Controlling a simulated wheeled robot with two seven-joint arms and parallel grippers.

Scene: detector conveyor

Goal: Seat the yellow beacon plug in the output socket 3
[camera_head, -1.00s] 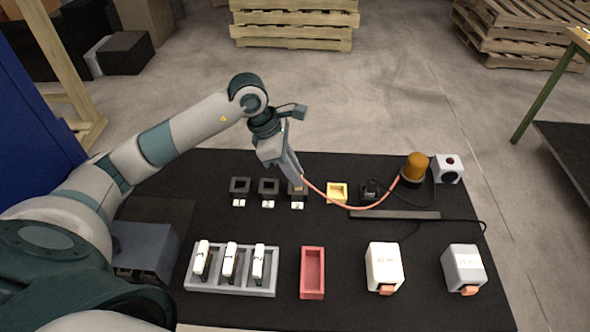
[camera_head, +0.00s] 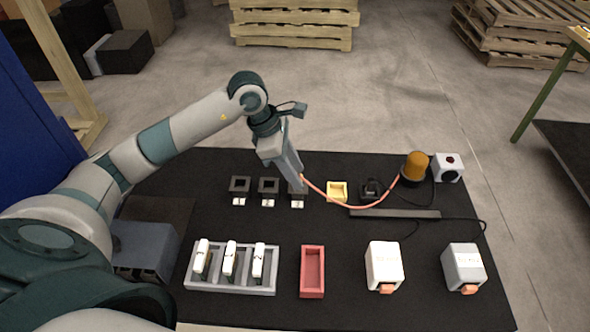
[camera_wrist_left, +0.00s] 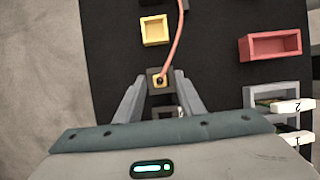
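The yellow beacon plug (camera_wrist_left: 159,80) sits in the dark square block of output socket 3 (camera_wrist_left: 150,88), seen in the left wrist view. An orange cable (camera_wrist_left: 178,42) runs from the plug; in the head view it leads to the amber beacon (camera_head: 415,167). My left gripper (camera_head: 297,186) is at socket 3, the rightmost of three dark sockets, and hides most of it. In the wrist view its fingers (camera_wrist_left: 160,92) are spread on both sides of the plug, with a gap beside the yellow part. How deep the plug sits is unclear. My right gripper is not in view.
A yellow open box (camera_head: 337,201) lies right of socket 3. A grey rack (camera_head: 232,291) with white modules, a red tray (camera_head: 312,293) and two boxed units, white (camera_head: 383,262) and grey (camera_head: 462,263), stand nearer. A grey bar (camera_head: 395,214) lies below the beacon.

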